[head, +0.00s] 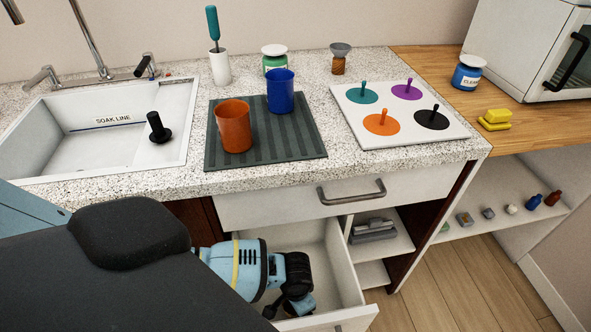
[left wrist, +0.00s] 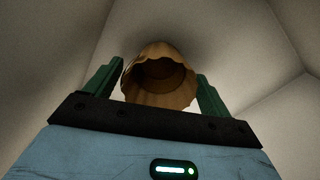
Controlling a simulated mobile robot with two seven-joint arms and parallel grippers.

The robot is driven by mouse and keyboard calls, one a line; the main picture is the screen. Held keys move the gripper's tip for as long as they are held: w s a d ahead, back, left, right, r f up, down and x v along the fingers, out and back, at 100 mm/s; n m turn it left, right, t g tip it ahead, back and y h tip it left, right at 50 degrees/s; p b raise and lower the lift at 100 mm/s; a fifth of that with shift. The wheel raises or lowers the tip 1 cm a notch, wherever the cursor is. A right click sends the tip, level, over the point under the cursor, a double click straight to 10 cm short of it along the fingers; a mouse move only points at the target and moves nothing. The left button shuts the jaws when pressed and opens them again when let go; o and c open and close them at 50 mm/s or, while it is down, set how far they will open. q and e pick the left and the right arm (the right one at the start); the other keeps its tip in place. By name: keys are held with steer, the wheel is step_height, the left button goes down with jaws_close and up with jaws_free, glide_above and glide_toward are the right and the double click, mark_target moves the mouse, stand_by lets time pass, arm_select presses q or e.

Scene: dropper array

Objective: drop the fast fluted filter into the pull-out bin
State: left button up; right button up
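The pull-out bin (head: 345,262) is open below the counter, a white drawer pulled toward me. My left arm reaches down into its opening in the head view. My left gripper (left wrist: 160,72) has green fingers on either side of a brown, wavy-edged fluted filter (left wrist: 175,92), which sits between them and appears gripped, with its hollow mouth facing the camera. Pale walls surround it in the left wrist view. In the head view the fingers and the filter are hidden. My right gripper is not in view.
A shut drawer with a handle (head: 351,191) is above the bin. The counter holds a sink (head: 60,130), an orange cup (head: 233,126) and a blue cup (head: 280,91) on a dark mat (head: 310,145), and a white board (head: 385,97). Small items line the shelf at right.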

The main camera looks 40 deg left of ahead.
arm_select(q)
step_height(320, 180, up, 13)
steer(key=p, duration=0.3)
stand_by(0.4)
steer(key=shift+r, duration=0.1)
